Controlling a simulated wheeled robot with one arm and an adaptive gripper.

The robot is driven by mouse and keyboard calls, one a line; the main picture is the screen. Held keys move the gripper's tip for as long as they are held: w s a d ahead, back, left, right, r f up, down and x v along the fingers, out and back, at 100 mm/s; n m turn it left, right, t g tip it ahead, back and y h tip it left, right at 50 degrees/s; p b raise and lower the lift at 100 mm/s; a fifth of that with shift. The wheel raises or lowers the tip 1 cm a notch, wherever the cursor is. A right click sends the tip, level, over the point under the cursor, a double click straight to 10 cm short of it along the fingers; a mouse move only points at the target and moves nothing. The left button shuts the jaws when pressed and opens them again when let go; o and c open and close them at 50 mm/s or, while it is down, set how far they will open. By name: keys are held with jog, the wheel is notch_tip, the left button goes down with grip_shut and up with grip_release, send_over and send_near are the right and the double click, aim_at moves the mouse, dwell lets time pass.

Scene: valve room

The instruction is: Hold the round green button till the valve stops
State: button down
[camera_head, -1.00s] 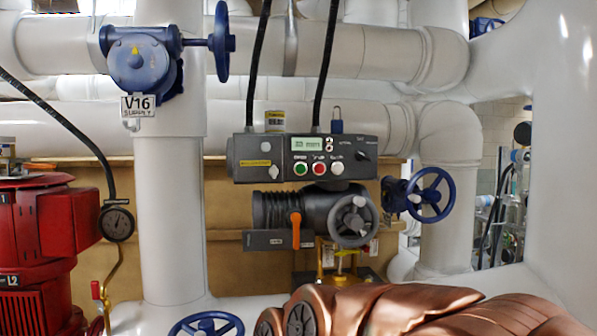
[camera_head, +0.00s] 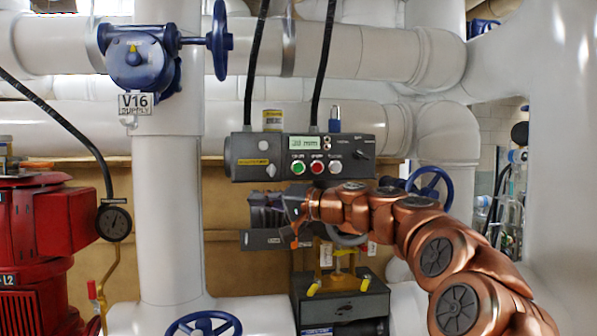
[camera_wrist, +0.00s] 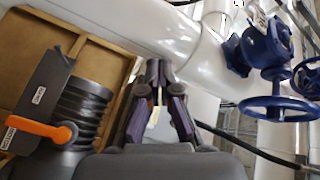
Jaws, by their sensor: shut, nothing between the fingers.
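The round green button (camera_head: 298,168) is the leftmost of the three buttons on the grey control box (camera_head: 245,160). It shows clear of my arm, just above my wrist in the head view. The box's display (camera_head: 306,143) appears to read 38 mm. Below the box, the dark valve actuator (camera_head: 262,238) is largely covered by my copper arm. In the wrist view, my gripper (camera_wrist: 159,72) is shut and empty, beside the ribbed actuator body (camera_wrist: 87,108) and its orange lever (camera_wrist: 38,130). The button is not visible there. In the head view, my fingertips are hard to make out against the actuator.
A red button (camera_head: 317,168) and a white button (camera_head: 335,167) sit right of the green one. A blue valve marked V16 (camera_head: 140,62) is upper left. A blue handwheel (camera_head: 432,184) is behind my arm. A red machine (camera_head: 45,225) stands left.

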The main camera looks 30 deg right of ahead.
aim_at(303, 169)
jog(key=d+r+m+t+h, duration=0.2)
jog(key=d+r+t, duration=0.2)
jog(key=d, duration=0.9)
jog(key=shift+s+r, duration=0.15)
jog(key=shift+r, duration=0.6)
jog(key=shift+w+d+p, duration=0.55)
jog(key=shift+w+p, duration=0.3)
jog(key=shift+w, duration=0.5)
jog(key=shift+w+d+p, duration=0.6)
jog(key=shift+w+p, duration=0.3)
jog(key=shift+w, duration=0.45)
jog(key=shift+w+d+p, duration=0.55)
jog(key=shift+w+p, duration=0.3)
jog(key=shift+w, duration=0.5)
jog(key=shift+w+d, duration=0.1)
jog(key=shift+w, duration=0.05)
jog(key=shift+w+d, duration=0.1)
jog(key=shift+w, duration=0.15)
